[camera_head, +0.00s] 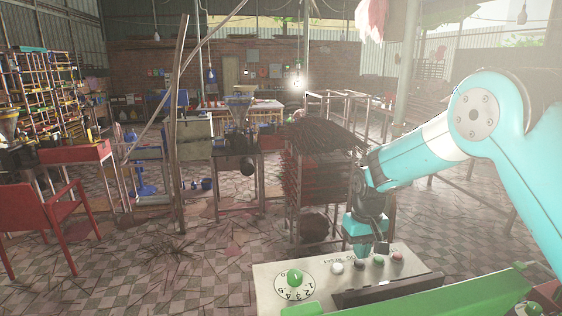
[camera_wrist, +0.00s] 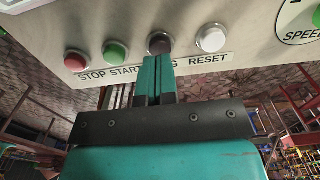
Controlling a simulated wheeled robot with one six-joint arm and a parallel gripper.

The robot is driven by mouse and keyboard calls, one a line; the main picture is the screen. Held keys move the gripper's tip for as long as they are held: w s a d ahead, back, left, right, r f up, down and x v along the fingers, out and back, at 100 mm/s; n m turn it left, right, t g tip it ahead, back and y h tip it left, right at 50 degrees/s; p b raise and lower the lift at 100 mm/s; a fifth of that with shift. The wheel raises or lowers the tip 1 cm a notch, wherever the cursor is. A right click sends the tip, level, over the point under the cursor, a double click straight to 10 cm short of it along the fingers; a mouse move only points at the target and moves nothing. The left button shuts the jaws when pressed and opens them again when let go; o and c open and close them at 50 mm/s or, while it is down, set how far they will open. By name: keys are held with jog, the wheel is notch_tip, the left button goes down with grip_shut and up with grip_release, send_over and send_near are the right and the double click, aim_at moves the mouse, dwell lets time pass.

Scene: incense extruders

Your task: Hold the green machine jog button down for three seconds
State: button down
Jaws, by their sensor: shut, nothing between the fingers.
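The control panel (camera_head: 300,258) of the green machine (camera_head: 440,294) has a row of buttons. In the wrist view, a dark jog button (camera_wrist: 159,41) sits between the green start button (camera_wrist: 115,52) and the white reset button (camera_wrist: 211,38). The red stop button (camera_wrist: 76,61) is at the left end. My gripper (camera_wrist: 155,60) is shut and empty. Its fingertips overlap the lower edge of the jog button in the wrist view and hide most of its label. I cannot tell whether they touch it or whether it is pressed. My gripper (camera_head: 362,250) is above the button row in the head view.
A green speed knob (camera_head: 295,277) is on the panel's left part. A rack of dark incense bundles (camera_head: 318,165) stands behind the panel. A red chair (camera_head: 45,215) is at far left. Tiled floor (camera_head: 160,270) is open left of the panel.

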aim_at(359, 262)
jog(key=shift+f+b, duration=0.65)
jog(key=shift+f, duration=0.6)
jog(key=shift+r, duration=0.1)
dwell(2.3)
notch_tip(359, 262, up, 7)
jog(key=p, duration=0.5)
